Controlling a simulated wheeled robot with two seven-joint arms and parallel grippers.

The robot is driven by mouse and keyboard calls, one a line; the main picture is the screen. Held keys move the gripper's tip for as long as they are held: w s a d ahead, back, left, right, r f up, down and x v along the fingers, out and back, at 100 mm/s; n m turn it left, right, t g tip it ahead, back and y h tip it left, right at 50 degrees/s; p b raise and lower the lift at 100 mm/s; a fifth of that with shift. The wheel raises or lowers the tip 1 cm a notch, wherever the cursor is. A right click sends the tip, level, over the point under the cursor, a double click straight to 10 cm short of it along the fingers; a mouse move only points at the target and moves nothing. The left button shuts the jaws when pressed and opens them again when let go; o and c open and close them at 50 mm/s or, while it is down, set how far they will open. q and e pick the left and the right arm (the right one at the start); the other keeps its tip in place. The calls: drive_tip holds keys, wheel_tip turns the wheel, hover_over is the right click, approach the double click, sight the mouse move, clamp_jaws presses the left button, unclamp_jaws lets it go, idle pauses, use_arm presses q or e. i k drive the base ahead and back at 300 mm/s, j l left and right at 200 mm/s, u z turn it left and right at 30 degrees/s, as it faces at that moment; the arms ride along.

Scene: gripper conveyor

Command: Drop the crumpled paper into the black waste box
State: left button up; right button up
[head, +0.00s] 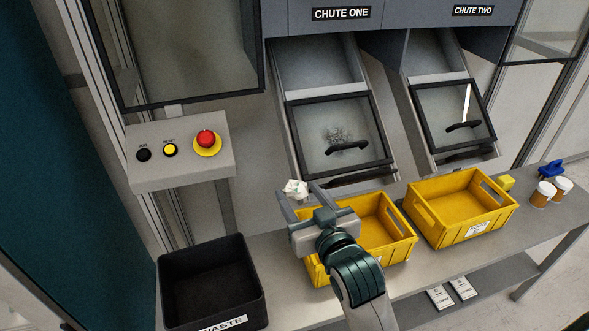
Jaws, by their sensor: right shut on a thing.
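A white crumpled paper (296,189) is held at the fingertips of my right gripper (297,196), which is shut on it. The gripper is raised over the left part of the nearer yellow crate, to the upper right of the waste box. The black waste box (212,248), with a white WASTE label on its front, stands at the lower left. Its open top faces up and its visible inside looks empty. My left gripper is not in view.
A yellow crate (395,222) is partly hidden behind my right arm; another yellow crate (466,240) stands to its right. A control box with a red button (207,139) hangs above the waste box. Chute doors (340,135) rise behind. Two small jars (543,194) stand far right.

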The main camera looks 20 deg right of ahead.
sight(225, 303)
drive_tip(key=k+j, duration=0.1)
drive_tip(key=j, duration=0.25)
drive_tip(key=k+j+z, duration=0.1)
drive_tip(key=j, duration=0.2)
drive_tip(key=k+j, duration=0.1)
drive_tip(key=j, duration=0.25)
drive_tip(key=k+j, duration=0.1)
drive_tip(key=j, duration=0.2)
drive_tip(key=z, duration=0.05)
